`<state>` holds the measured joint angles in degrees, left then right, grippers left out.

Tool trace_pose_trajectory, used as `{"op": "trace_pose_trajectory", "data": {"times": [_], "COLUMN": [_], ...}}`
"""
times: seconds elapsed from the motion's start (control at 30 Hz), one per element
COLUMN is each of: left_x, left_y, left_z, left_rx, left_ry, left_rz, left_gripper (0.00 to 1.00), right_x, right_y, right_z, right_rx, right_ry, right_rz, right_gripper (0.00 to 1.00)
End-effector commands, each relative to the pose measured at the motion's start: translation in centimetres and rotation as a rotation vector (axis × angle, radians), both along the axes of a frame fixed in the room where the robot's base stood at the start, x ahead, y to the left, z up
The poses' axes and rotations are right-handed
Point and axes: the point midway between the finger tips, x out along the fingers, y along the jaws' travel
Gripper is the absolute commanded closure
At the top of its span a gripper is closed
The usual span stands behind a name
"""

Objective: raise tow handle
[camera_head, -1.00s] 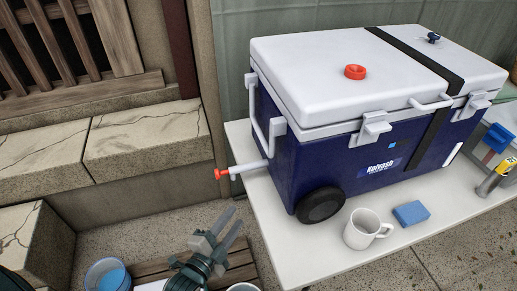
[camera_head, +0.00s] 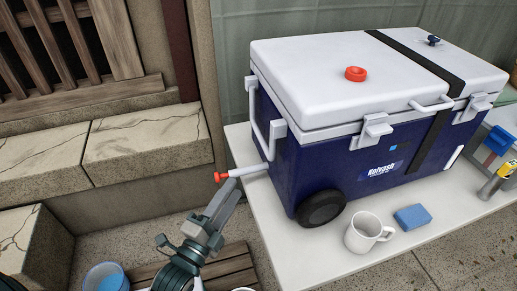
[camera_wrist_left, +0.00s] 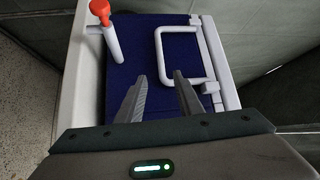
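The tow handle (camera_head: 252,108) is a light grey U-shaped bar on the left end of the blue cooler (camera_head: 305,165). In the left wrist view the handle (camera_wrist_left: 158,55) lies ahead of my fingers, its near corner close to the fingertips; I cannot tell whether they touch. My left gripper (camera_head: 229,187) is below and left of the handle, beside the drain spout in the head view. In the left wrist view the gripper (camera_wrist_left: 160,78) is open, with nothing seen between its fingers. My right gripper is not in view.
A drain spout with a red cap (camera_head: 221,177) sticks out near my left gripper. The cooler stands on a white table (camera_head: 290,240) with a white mug (camera_head: 362,232) and a blue sponge (camera_head: 412,217). A bucket (camera_head: 105,277) stands at lower left.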

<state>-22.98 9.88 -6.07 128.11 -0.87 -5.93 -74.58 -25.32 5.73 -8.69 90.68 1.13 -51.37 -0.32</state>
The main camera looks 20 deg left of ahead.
Motion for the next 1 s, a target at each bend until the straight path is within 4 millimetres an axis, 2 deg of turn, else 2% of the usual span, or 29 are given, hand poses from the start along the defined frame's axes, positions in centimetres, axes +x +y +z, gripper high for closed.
{"op": "trace_pose_trajectory", "data": {"times": [0.27,0.67,0.8,1.0], "left_x": [3.8,10.6,12.8,14.9], "left_y": [-0.7,-1.9,-2.4,-2.7], "left_z": [0.8,1.8,2.1,2.2], "left_rx": [-0.001,-0.001,-0.001,0.0], "left_ry": [-0.004,-0.002,-0.002,0.0], "left_rz": [0.0,0.0,0.0,0.0], "left_gripper": [0.67,0.67,0.67,0.67], "right_x": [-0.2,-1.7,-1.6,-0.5], "right_y": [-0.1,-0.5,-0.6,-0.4], "right_z": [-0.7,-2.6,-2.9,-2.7], "right_rx": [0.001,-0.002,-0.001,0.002], "right_ry": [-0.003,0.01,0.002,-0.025], "right_rz": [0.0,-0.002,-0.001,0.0], "right_gripper": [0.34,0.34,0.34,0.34]}}
